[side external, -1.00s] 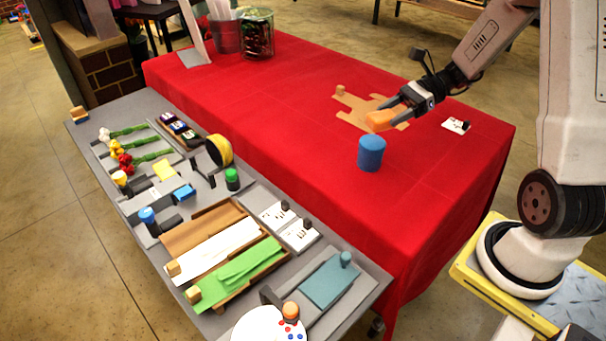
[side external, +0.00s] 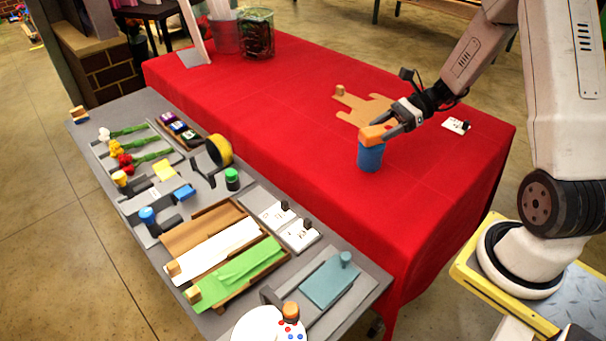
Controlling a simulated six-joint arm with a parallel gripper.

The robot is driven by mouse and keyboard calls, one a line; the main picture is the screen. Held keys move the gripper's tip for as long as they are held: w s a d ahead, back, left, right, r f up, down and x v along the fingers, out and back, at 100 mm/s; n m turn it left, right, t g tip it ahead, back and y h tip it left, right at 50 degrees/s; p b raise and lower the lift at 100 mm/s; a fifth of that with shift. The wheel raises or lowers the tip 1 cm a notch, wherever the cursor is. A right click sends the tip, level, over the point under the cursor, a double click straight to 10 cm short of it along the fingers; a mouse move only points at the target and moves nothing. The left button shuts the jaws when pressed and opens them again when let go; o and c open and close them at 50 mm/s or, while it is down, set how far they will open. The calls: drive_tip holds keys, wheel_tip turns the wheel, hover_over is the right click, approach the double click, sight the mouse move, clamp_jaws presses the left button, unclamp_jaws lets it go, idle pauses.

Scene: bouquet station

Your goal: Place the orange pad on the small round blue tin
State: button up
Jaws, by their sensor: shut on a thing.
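The small round blue tin (side external: 370,158) stands upright on the red-covered table (side external: 300,130). The orange pad (side external: 372,135) is over the top of the tin and hides its lid from this side. I cannot tell whether the pad touches the tin or is just above it. My gripper (side external: 385,128) is shut on the orange pad, reaching in from the right.
A flat tan cut-out (side external: 352,103) lies behind my gripper. A small white card with a black knob (side external: 456,125) lies to the right. A grey side table (side external: 215,305) with flowers, ribbons, papers and trays stands front left. The red cloth left of the tin is clear.

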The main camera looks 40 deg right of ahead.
drive_tip(key=shift+f, duration=0.1)
drive_tip(key=o, duration=1.2)
drive_tip(key=shift+o, duration=0.2)
drive_tip(key=shift+d, duration=0.1)
drive_tip(key=v, duration=1.2)
drive_tip(key=shift+r, duration=0.2)
drive_tip(key=shift+w+a, duration=0.1)
drive_tip(key=shift+a, duration=0.15)
